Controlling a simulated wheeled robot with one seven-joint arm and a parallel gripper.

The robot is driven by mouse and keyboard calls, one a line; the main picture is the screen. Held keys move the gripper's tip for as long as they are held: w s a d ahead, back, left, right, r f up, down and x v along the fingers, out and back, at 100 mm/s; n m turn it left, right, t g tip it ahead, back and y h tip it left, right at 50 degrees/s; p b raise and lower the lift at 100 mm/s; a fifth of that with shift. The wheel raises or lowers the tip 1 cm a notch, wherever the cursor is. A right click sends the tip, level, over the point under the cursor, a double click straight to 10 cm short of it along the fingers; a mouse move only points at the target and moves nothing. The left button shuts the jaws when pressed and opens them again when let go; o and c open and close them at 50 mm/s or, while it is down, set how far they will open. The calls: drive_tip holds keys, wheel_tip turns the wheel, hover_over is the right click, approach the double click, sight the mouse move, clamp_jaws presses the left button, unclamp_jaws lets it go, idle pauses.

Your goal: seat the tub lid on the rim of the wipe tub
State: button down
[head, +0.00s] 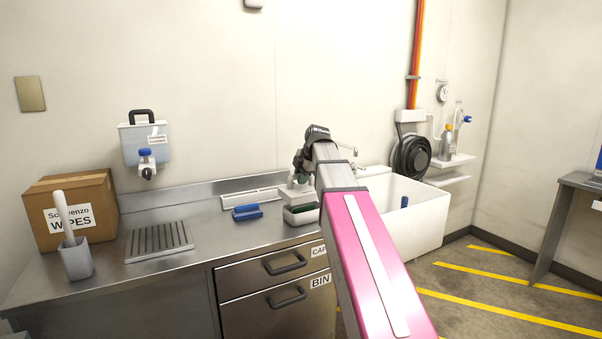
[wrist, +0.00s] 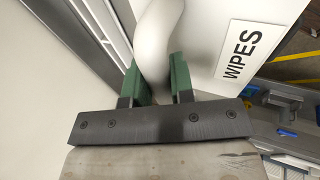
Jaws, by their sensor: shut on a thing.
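In the wrist view my gripper (wrist: 154,72) has its green fingers closed on a smooth white curved piece (wrist: 158,35), which looks like the grip of the tub lid. Beside it on the right is a white surface with a WIPES label (wrist: 240,50); I cannot tell whether this is the lid's top or the wipe tub. In the head view my gripper (head: 299,174) is small and points down over a pale block-like thing (head: 292,196) at the back of the counter. My arm hides part of that area. Whether lid and tub rim touch cannot be seen.
A white sink (head: 424,212) is to the right. A cardboard wipes box (head: 72,211) and a grey cup (head: 75,259) stand at left.

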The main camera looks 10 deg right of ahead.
sight(303, 187)
drive_tip(key=shift+f, duration=1.45)
drive_tip(key=shift+f, duration=1.7)
idle(0.4)
drive_tip(key=c, duration=0.9)
unclamp_jaws()
drive_tip(key=v, duration=1)
drive_tip(key=shift+s+d+r, duration=0.15)
drive_tip(key=shift+d+r, duration=0.05)
drive_tip(key=shift+r, duration=0.1)
